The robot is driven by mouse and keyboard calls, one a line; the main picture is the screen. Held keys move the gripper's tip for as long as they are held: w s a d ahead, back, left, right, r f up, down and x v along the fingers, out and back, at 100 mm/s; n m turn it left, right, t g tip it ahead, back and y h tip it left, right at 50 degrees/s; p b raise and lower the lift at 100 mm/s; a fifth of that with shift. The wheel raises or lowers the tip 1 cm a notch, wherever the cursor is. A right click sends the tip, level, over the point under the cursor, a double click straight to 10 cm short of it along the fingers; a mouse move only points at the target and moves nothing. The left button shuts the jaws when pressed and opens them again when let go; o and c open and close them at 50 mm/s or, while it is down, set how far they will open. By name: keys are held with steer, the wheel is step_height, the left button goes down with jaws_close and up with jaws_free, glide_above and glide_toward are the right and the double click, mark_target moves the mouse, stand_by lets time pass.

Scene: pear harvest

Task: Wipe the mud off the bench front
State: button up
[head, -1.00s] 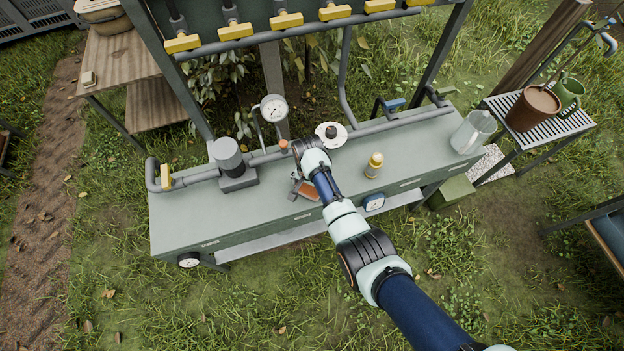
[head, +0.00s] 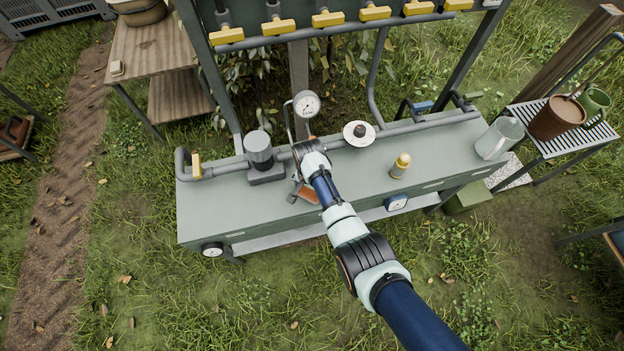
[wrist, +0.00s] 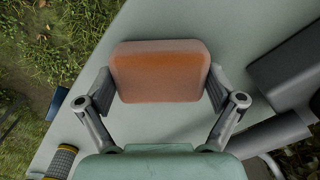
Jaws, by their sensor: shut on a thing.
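The bench (head: 215,205) is a long grey-green worktop with a darker front face, seen from above in the head view. My gripper (head: 301,193) is over the middle of the bench top. In the wrist view my gripper (wrist: 160,78) is shut on an orange-brown sponge-like block (wrist: 160,72), with one finger at each short side. The block (head: 307,196) also shows beside my arm in the head view, close to the bench top; I cannot tell whether it touches. No mud can be made out on the visible front, and my arm covers part of it.
A grey pump (head: 259,152), a pressure gauge (head: 306,104) and pipes stand along the bench's back. A yellow-capped bottle (head: 401,165) and a white disc (head: 359,134) are right of my arm. A clear jug (head: 498,138) stands at the right end. Grass lies free in front.

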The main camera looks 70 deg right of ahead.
steer(key=shift+w+a, duration=0.25)
steer(key=shift+w, duration=0.1)
step_height(320, 180, up, 3)
steer(key=shift+a+p, duration=0.15)
steer(key=shift+p, duration=0.95)
steer(key=shift+s+r+p, duration=0.15)
steer(key=shift+r+p, duration=0.2)
steer(key=shift+p, duration=0.05)
step_height(320, 180, up, 4)
steer(key=p, duration=0.4)
steer(key=shift+r, duration=0.25)
